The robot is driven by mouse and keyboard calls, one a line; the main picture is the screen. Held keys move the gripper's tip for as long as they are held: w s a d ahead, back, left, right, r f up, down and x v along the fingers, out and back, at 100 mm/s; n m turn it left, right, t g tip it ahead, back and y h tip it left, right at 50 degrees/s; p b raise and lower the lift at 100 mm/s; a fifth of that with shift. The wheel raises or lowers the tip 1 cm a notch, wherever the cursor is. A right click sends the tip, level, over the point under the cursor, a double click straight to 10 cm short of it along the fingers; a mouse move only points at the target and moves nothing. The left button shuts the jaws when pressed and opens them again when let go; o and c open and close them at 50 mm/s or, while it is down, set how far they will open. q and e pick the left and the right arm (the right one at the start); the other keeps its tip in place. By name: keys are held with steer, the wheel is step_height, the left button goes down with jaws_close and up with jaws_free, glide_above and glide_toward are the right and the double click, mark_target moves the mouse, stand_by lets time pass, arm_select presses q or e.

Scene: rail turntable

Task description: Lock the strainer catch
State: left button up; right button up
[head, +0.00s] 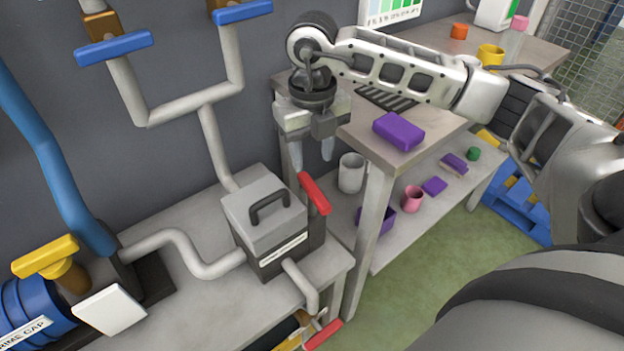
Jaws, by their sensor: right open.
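The strainer (264,222) is a grey box with a hinged-looking lid and a dark loop handle, standing on the left bench with pipes joined to it. Its catch, a red lever (314,193), stands upright and slightly tilted at the box's right side. My right gripper (312,152) points down above the red lever, open and empty, with its fingertips a little apart from the lever's top. My left gripper is not in view.
The right table (432,135) carries a purple block (398,131) and a yellow mug (490,55). Its lower shelf holds cups and blocks. Pipes with blue handles (114,47) run up the wall. Another red handle (322,335) is at the bench's front edge.

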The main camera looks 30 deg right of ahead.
mark_target(312, 186)
step_height(312, 186, down, 8)
steer(key=shift+r, duration=0.1)
jaws_close()
